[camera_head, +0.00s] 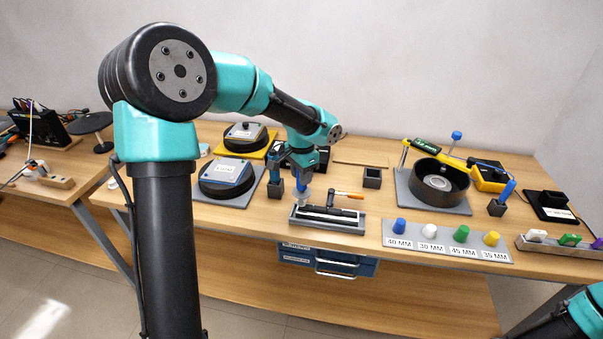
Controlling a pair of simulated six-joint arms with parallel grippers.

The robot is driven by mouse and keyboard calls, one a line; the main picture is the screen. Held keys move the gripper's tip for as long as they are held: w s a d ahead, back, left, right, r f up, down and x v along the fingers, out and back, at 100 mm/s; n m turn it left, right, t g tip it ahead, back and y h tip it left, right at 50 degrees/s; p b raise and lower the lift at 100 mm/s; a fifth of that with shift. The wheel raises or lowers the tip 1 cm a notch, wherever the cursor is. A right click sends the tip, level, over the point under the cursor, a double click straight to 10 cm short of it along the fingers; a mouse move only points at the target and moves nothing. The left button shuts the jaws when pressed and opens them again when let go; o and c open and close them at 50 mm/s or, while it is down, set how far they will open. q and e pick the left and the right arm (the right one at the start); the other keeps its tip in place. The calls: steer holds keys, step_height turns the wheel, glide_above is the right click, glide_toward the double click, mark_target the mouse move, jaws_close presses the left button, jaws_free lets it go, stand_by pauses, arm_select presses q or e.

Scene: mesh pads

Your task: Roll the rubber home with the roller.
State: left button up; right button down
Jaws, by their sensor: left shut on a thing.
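My left gripper (302,168) reaches down over the middle of the table and is shut on a small tool with a blue handle (301,186), which looks like the roller. Its pale lower end sits at the left end of a grey tray-like fixture (330,228); I cannot tell whether it touches. Black strips (328,213), which look like the rubber, lie along the fixture. Whether the rubber is seated is too small to tell. My right gripper is out of view; only part of that arm shows at the bottom right.
An orange-handled tool (347,194) lies just behind the fixture. Two round black devices (226,178) stand to the left. Several coloured knobs on a labelled plate (447,247) and a round black bowl (439,181) stand to the right. A small dark box (372,177) stands behind.

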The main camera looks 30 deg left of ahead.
arm_select(q)
steer(key=shift+f, duration=0.55)
steer(key=shift+d, duration=0.15)
stand_by(0.5)
steer(key=shift+w+d+f, duration=0.1)
steer(key=shift+w+d, duration=0.05)
steer(key=shift+d, duration=0.3)
steer(key=shift+w+d+f, duration=0.1)
steer(key=shift+w+d, duration=0.05)
steer(key=shift+d, duration=0.3)
steer(key=shift+w+d, duration=0.15)
steer(key=shift+d, duration=0.4)
steer(key=shift+w+d, duration=0.15)
steer(key=shift+d, duration=0.35)
steer(key=shift+w+d+r, duration=0.15)
steer(key=shift+w+d, duration=0.05)
steer(key=shift+d, duration=0.25)
steer(key=shift+w+d+r, duration=0.1)
steer(key=shift+w+d, duration=0.1)
steer(key=shift+d, duration=0.25)
